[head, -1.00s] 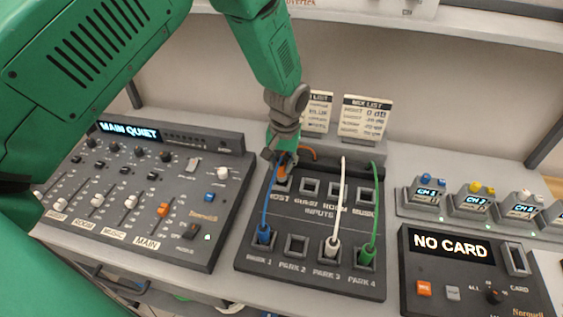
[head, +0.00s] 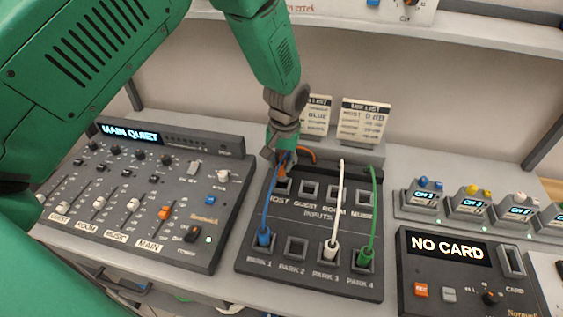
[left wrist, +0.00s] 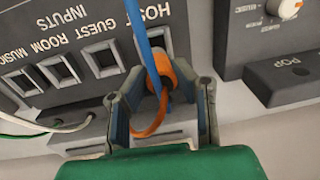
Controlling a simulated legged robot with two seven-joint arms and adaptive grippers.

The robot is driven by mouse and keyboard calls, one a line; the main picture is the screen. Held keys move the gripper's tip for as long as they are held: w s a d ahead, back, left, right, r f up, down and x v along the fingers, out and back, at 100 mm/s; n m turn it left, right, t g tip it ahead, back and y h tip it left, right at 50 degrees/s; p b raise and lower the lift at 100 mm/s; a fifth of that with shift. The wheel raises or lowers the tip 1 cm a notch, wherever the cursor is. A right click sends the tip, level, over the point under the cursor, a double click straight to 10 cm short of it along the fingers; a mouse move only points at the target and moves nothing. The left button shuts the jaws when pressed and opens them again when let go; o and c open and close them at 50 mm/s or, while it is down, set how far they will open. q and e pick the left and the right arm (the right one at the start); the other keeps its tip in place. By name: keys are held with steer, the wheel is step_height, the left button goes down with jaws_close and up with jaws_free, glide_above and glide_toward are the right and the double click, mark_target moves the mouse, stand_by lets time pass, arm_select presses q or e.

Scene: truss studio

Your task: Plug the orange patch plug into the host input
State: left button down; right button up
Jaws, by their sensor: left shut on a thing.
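The orange patch plug (left wrist: 160,76) is between the fingers of my left gripper (left wrist: 160,88), which is shut on it. In the head view my left gripper (head: 283,158) is at the top left of the patch panel, above the HOST socket (head: 282,187). The orange plug (head: 283,170) shows just below the fingers, close to that socket. My right gripper is not in view.
The blue plug (head: 264,237), white plug (head: 331,250) and green plug (head: 366,256) sit in PARK 1, 3 and 4. The blue cable runs up past the gripper. The GUEST socket (head: 310,188) is empty. A mixer (head: 150,190) stands left, a card unit (head: 460,265) right.

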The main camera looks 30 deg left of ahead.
mark_target(283, 164)
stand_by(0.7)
arm_select(q)
steer(key=c, duration=1.6)
jaws_free()
steer(key=shift+r+p, duration=0.1)
steer(key=shift+p, duration=0.2)
steer(key=r+p, duration=0.4)
steer(key=r, duration=0.1)
steer(key=r+p, duration=0.2)
steer(key=r, duration=0.1)
steer(key=shift+d+r+p, duration=0.25)
steer(key=shift+d+p, duration=0.1)
step_height(283, 164, up, 2)
steer(key=shift+d+r, duration=0.1)
steer(key=shift+s, duration=0.1)
